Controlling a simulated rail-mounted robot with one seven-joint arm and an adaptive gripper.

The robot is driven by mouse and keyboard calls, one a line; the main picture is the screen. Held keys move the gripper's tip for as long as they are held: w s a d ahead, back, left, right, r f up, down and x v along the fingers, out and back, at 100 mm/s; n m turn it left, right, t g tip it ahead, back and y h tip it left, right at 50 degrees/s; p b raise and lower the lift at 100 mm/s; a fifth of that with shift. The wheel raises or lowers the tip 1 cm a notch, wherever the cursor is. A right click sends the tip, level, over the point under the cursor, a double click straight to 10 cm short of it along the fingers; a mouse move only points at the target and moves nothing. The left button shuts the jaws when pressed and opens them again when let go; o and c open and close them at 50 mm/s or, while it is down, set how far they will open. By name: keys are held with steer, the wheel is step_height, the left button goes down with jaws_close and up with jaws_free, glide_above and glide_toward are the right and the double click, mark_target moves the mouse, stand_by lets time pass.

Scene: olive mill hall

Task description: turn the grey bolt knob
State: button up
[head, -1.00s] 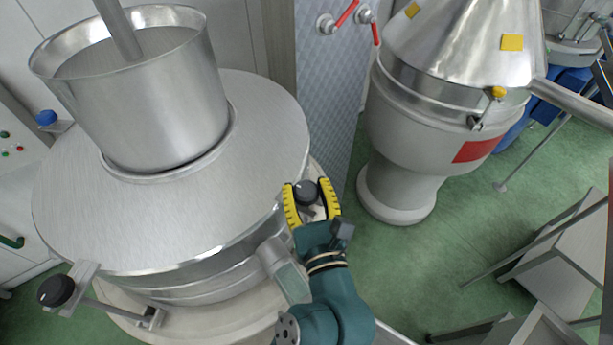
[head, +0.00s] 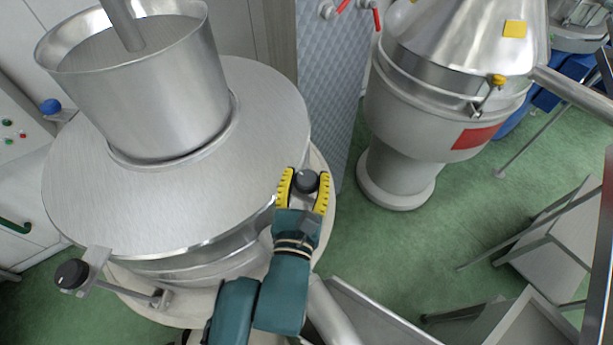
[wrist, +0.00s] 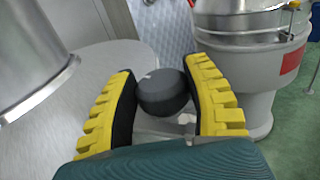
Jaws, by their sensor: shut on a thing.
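The grey bolt knob (head: 305,182) is a dark, round cap at the right edge of the steel drum's lid. My gripper (head: 305,180), with yellow ribbed fingers, is shut on it, one finger on each side. In the wrist view the knob (wrist: 162,97) sits between the black inner pads of my gripper (wrist: 165,90), with a small pale mark on its top. The knob's lower part and mount are partly hidden by my gripper.
The steel lid (head: 150,215) carries a tall hopper (head: 155,100) at left. A cone-topped vessel (head: 415,120) stands to the right, with open green floor in front.

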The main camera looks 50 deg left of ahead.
steer(key=shift+r, duration=0.25)
steer(key=o, duration=1.2)
steer(key=shift+f, duration=0.15)
steer(key=shift+s+d, duration=0.1)
steer(key=v, duration=1.1)
steer(key=shift+s+d, duration=0.25)
